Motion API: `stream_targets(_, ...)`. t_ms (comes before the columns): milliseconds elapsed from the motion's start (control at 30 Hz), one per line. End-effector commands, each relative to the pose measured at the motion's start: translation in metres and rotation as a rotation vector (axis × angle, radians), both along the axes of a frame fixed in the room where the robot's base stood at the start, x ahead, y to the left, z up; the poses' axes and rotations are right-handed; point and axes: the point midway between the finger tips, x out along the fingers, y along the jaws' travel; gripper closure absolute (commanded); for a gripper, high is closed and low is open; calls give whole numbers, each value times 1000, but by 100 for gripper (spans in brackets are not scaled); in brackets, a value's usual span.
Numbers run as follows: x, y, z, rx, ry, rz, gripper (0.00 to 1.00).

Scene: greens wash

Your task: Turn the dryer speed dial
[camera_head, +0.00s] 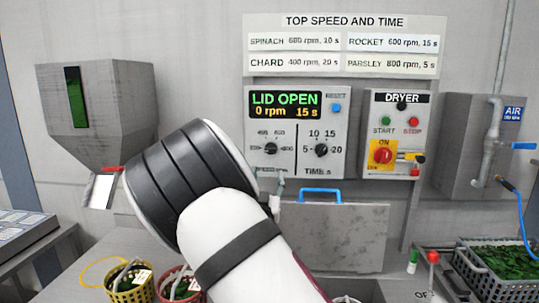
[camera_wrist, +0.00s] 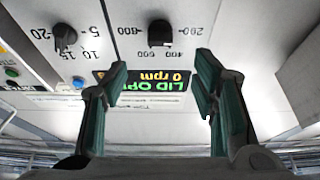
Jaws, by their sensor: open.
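The speed dial (camera_head: 271,148) is a dark knob at the lower left of the grey control panel (camera_head: 337,165). In the wrist view, which is upside down, the speed dial (camera_wrist: 160,33) shows at the top centre, with 200, 400 and 800 printed around it. My gripper (camera_wrist: 160,78) is open and empty. Its two green-padded fingers point towards the panel, and the dial appears beyond and between their tips, apart from them. In the head view my arm hides the gripper. The display (camera_head: 285,104) reads LID OPEN, 0 rpm, 15 s.
The time dial (camera_head: 321,150) sits right of the speed dial. A blue reset button (camera_head: 336,108) is above it. The dryer box (camera_head: 397,135) has start and stop buttons and a red knob. A chart (camera_head: 345,46) lists speeds. A blue-handled lid (camera_head: 330,235) stands below.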

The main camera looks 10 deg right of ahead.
Motion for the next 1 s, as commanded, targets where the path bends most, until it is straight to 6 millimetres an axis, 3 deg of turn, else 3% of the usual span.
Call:
stream_targets(300, 56, -19, 25, 0, -1, 0, 47)
stream_targets(500, 82, -27, 36, 0, 0, 0, 47)
stream_targets(700, 94, -31, 40, 1, 3, 0, 47)
stream_targets(1000, 96, -31, 41, 1, 3, 1, 47)
